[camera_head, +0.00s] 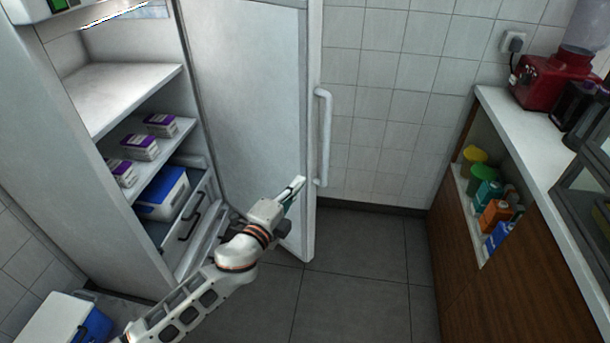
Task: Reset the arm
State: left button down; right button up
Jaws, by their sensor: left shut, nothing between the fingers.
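My left arm reaches in from the bottom left, and its gripper (297,186) is at the middle of the view. The left gripper is shut and empty. It is in front of the lower part of the open white fridge door (245,90), left of the door's long handle (323,140). I cannot tell whether it touches the door. My right gripper does not show.
Another such box (60,322) is on the floor at bottom left. A wooden counter (530,110) with a red machine (553,80) stands right. The floor (365,270) between is clear.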

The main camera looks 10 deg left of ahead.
pick_arm(q)
jog(key=s+a+f+n+g+y+p, duration=0.1)
jog(key=s+a+f+n+g, duration=0.1)
jog(key=s+f+n, duration=0.4)
jog(key=s+a+f+n+g+y+p, duration=0.1)
jog(key=s+a+f+n, duration=0.3)
jog(key=s, duration=1.1)
jog(key=s+a+f+n+g+y+p, duration=0.1)
jog(key=s+a+f+n+g+p, duration=0.1)
jog(key=s+f+n, duration=0.5)
jog(key=s+a+f+g, duration=0.1)
jog(key=s+a, duration=0.1)
jog(key=s, duration=0.2)
jog(key=shift+s+f+n+y+p, duration=0.2)
jog(key=shift+f+n+y+p, duration=0.1)
jog(key=shift+n+p, duration=0.1)
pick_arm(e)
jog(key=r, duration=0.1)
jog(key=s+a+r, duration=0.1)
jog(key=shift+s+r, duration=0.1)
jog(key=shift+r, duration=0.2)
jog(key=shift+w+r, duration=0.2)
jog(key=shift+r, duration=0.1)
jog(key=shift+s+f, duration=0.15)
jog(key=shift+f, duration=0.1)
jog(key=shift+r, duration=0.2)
